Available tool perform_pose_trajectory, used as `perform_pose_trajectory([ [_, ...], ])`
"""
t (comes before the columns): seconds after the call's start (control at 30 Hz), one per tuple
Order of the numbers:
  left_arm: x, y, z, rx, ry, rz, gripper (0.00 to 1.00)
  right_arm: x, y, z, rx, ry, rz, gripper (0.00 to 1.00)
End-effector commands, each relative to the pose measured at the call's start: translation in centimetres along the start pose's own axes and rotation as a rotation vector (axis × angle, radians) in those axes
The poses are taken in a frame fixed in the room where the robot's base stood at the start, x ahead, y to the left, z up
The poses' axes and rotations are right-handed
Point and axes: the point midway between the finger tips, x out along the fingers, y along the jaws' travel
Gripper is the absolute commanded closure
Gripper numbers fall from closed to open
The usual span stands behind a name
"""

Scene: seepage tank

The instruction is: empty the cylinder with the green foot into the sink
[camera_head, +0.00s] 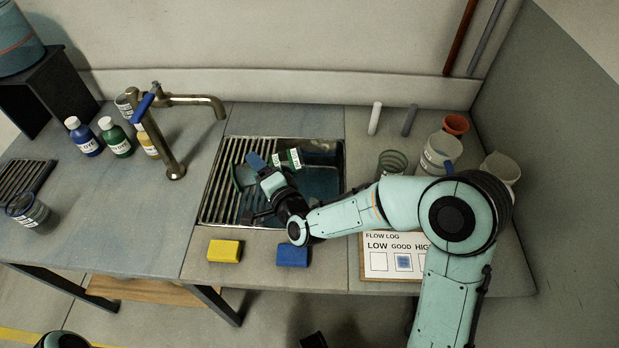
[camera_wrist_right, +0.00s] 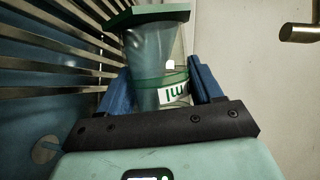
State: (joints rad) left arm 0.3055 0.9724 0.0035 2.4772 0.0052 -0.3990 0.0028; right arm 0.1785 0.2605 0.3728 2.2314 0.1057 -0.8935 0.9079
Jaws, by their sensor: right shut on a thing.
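My right gripper (camera_head: 267,162) is over the sink (camera_head: 208,222), shut on the clear cylinder with the green foot. The wrist view shows the cylinder (camera_wrist_right: 152,62) between the two blue fingers (camera_wrist_right: 208,82). Its green foot (camera_wrist_right: 150,15) is at the top of that view, and a green band with a white label sits near the fingers. In the head view the foot (camera_head: 240,178) lies to the left and the labelled part (camera_head: 287,160) to the right, so the cylinder looks tipped well over. I cannot tell whether liquid is inside. My left gripper is not in view.
A brass tap (camera_head: 190,100) stands left of the sink, beside several dye bottles (camera_head: 116,138). A yellow block (camera_head: 224,251) and a blue block (camera_head: 293,254) lie at the front edge. Several vessels (camera_head: 438,155) and the flow log card (camera_head: 378,262) are to the right.

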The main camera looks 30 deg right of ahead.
Motion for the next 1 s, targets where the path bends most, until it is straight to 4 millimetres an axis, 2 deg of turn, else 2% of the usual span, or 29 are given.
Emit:
perform_pose_trajectory([
  [1.0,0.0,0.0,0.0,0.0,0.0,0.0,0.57,-0.06,0.13,-0.16,0.056,-0.007,-0.025,0.77],
])
